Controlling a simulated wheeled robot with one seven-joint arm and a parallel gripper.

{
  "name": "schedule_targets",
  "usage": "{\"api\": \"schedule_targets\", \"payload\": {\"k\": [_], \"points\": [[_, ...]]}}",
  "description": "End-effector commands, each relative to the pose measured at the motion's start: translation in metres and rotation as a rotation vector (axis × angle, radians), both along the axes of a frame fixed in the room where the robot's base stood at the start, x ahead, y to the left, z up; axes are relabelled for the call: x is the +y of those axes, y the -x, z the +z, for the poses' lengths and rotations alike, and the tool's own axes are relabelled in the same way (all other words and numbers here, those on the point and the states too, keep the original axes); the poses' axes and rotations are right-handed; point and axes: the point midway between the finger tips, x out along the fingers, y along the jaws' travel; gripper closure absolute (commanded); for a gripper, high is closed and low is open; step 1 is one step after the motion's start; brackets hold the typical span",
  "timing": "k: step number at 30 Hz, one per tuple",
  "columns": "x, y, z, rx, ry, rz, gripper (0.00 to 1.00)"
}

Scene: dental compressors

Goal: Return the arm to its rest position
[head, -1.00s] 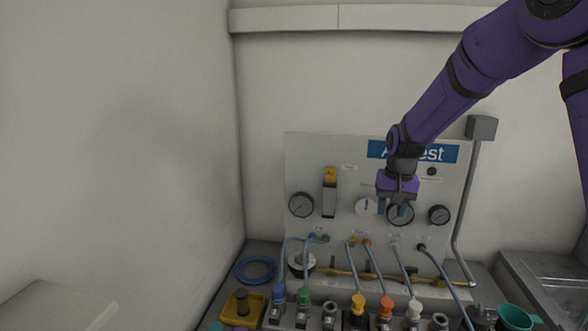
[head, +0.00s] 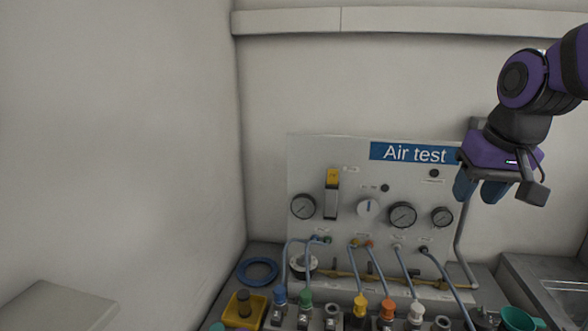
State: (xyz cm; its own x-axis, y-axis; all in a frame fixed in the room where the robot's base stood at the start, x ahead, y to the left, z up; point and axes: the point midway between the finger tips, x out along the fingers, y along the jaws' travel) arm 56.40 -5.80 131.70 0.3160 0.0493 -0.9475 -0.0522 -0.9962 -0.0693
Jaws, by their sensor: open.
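My gripper (head: 480,190) hangs at the right of the head view, in front of the right edge of the air test panel. It is purple with blue fingertips that stand apart with nothing between them. My purple arm (head: 520,85) reaches in from the upper right. The panel (head: 325,150) stands against the back wall with an "Air test" label, round gauges, a dial (head: 367,208) and a yellow-topped flow tube (head: 332,192). My gripper is apart from the dial and the gauges.
Blue hoses run from the panel down to several coloured fittings (head: 360,305) at the bench front. A blue ring (head: 257,271), a yellow block (head: 243,308) and a teal cup (head: 517,319) sit nearby. A metal basin (head: 550,280) is at right. Space above the panel is clear.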

Motion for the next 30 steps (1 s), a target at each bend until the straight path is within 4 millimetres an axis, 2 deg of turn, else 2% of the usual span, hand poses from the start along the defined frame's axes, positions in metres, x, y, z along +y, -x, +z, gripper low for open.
{"api": "schedule_targets", "payload": {"k": [1,9,15,21,30], "points": [[-0.002,0.014,0.004,-0.017,0.004,0.003,0.6],[-0.007,0.078,0.008,-0.082,0.032,0.026,0.6],[-0.01,0.115,0.004,-0.122,0.056,0.04,0.6],[-0.011,0.132,-0.001,-0.139,0.069,0.046,0.6],[-0.011,0.134,-0.001,-0.141,0.07,0.046,0.6]]}}
